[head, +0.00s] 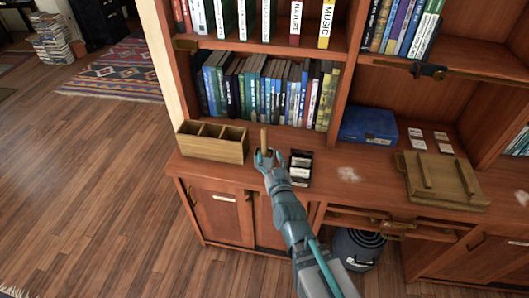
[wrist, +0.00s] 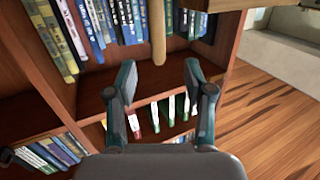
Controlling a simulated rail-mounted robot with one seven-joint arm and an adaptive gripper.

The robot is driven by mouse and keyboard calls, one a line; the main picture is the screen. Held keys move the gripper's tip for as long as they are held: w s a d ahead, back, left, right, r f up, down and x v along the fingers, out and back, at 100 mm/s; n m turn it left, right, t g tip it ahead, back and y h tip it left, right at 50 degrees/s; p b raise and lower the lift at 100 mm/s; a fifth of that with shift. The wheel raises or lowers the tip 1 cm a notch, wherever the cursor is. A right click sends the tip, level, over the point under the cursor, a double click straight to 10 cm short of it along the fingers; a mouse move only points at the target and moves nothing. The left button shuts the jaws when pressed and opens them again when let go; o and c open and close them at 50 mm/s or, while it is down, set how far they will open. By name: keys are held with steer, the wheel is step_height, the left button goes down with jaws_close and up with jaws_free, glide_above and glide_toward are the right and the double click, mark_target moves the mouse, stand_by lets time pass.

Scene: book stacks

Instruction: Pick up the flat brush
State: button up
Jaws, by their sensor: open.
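A light wooden handle (head: 264,138), which looks like the flat brush, points up from the counter just beyond my gripper (head: 265,154). Its lower part and any bristles are hidden behind the gripper in the head view. In the wrist view the handle (wrist: 158,30) comes down from the top edge, and its rounded end lies in line with the gap between the fingers of my gripper (wrist: 159,68). The fingers are spread apart and no contact with the handle shows. I cannot tell how deep the handle is between them.
A wooden compartment box (head: 212,151) stands left of the gripper. A dark tray with pale cards (head: 300,167) is close on the right. A blue case (head: 369,127) and a wooden board (head: 441,188) lie farther right. Shelved books (head: 270,92) rise behind the counter.

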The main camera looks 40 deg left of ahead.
mark_target(265, 135)
steer(key=shift+t, duration=0.3)
steer(key=w+a+p, duration=0.1)
steer(key=w+a, duration=0.1)
steer(key=w+a+r, duration=0.1)
steer(key=w+a, duration=0.1)
steer(key=shift+r+p, duration=0.2)
steer(key=shift+p, duration=0.2)
steer(key=p+x, duration=0.1)
steer(key=x, duration=0.1)
steer(key=p+x, duration=0.1)
steer(key=x, duration=0.1)
steer(key=shift+a+r+p, duration=0.15)
steer(key=shift+r+p, duration=0.1)
steer(key=shift+p, duration=0.05)
steer(key=shift+w+a+f, duration=0.1)
steer(key=shift+w+a, duration=0.3)
jaws_close()
